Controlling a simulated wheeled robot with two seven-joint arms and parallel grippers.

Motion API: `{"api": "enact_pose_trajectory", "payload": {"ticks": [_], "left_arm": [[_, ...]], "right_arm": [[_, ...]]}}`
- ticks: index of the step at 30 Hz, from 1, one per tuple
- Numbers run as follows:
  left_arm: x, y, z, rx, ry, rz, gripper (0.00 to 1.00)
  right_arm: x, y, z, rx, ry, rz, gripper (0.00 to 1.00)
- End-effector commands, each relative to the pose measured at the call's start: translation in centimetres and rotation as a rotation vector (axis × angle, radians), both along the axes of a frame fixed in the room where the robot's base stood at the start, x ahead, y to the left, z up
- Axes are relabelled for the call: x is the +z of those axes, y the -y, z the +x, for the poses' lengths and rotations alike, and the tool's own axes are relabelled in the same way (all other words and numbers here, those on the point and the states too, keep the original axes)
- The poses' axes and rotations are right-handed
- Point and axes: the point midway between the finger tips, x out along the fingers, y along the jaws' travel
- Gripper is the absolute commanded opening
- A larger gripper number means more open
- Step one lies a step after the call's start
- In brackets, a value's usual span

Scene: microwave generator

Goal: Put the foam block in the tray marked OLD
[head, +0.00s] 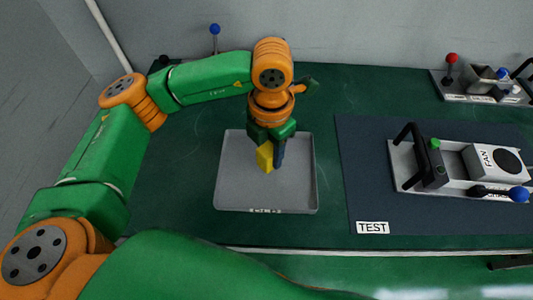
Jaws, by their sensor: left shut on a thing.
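A grey tray (232,190) lies on the green bench. A small label on its front edge is too small to read. My left gripper (272,160) is above the tray, pointing down, shut on a yellow block (264,157) that looks like the foam block. I cannot tell how far the block is above the tray floor. Nothing else shows in the tray. My right gripper is not in view.
Right of the tray is a dark mat with a TEST label (372,227), bearing a device with a FAN box (495,161). Another device with a red-knobbed lever (452,58) stands at the back right. A blue-knobbed lever (215,29) stands behind my left arm.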

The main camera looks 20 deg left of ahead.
Motion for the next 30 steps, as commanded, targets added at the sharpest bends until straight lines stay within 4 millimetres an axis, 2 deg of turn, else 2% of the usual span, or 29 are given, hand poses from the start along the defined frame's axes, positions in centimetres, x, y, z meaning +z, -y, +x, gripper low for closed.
{"api": "enact_pose_trajectory", "payload": {"ticks": [2,4,8,18,19,21,22,30], "left_arm": [[-0.8,-0.9,0.1,0.003,-0.004,0.002,0.00],[-1.9,-0.9,0.0,-0.001,-0.007,0.002,0.00],[-3.8,-0.8,0.1,-0.002,-0.002,0.000,0.00],[-4.5,-0.7,0.2,-0.002,0.001,0.000,0.00],[-4.4,-0.7,0.2,-0.001,0.001,0.000,0.49],[-4.3,-0.7,0.2,-0.001,0.001,0.000,0.68],[-4.3,-0.7,0.2,-0.001,0.001,0.000,0.73],[-4.2,-0.7,0.2,-0.001,0.001,0.000,0.73]], "right_arm": [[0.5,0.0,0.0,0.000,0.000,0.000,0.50],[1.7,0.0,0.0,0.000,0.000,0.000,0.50],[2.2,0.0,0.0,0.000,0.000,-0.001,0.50],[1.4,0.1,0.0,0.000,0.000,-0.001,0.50],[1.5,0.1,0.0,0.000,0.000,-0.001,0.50],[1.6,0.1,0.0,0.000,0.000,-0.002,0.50],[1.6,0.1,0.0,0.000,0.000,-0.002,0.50],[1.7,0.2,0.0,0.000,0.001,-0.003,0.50]]}}
